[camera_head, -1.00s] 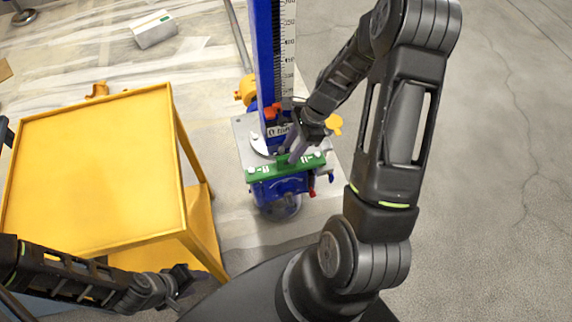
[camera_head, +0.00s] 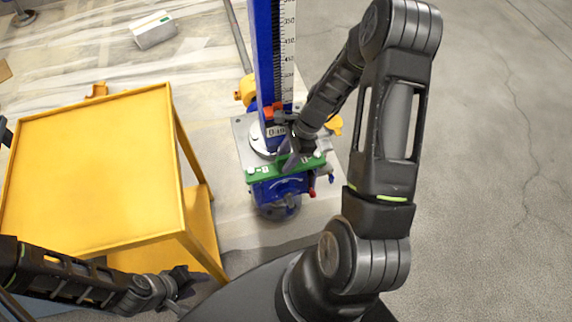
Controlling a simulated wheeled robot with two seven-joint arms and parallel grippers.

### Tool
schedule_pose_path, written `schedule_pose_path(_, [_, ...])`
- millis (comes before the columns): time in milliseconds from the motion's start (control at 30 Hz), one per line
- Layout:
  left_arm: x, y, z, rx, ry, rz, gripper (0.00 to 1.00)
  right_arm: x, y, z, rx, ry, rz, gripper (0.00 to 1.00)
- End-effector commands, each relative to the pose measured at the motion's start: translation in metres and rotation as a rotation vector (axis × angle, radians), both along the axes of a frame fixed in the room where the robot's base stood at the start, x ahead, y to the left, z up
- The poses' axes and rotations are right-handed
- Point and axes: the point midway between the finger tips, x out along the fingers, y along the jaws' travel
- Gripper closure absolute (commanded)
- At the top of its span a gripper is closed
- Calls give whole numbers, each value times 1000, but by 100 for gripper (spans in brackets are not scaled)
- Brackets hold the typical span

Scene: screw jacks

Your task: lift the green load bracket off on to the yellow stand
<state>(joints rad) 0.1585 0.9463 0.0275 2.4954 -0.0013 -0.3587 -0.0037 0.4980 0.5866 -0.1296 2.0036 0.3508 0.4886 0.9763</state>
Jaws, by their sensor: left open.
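The green load bracket (camera_head: 262,174) lies across the front of the blue screw jack (camera_head: 276,195), below its tall blue column with a scale. My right gripper (camera_head: 288,158) is right over the middle of the bracket and hides part of it. Whether its fingers are closed on the bracket cannot be told. The yellow stand (camera_head: 92,170), with a flat bare top, is to the left of the jack. My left gripper (camera_head: 184,283) is open and empty, low in the picture by the stand's front right corner.
A white box (camera_head: 153,30) lies on the floor at the back left. The jack's blue column (camera_head: 264,50) rises just behind the bracket. Open concrete floor (camera_head: 490,180) lies to the right.

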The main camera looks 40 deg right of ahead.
Motion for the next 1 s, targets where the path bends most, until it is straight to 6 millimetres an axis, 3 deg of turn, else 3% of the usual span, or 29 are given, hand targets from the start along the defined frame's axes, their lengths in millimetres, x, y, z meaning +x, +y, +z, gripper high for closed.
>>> schedule_pose_path(267, [0,0,0,0,0,0,57,0,0,0,0,0,0,60])
schedule_pose_path(767, [0,0,0,0,0,0,57,0,0,0,0,0,0,99])
schedule_pose_path(1000, [0,0,0,0,0,0,57,0,0,0,0,0,0,100])
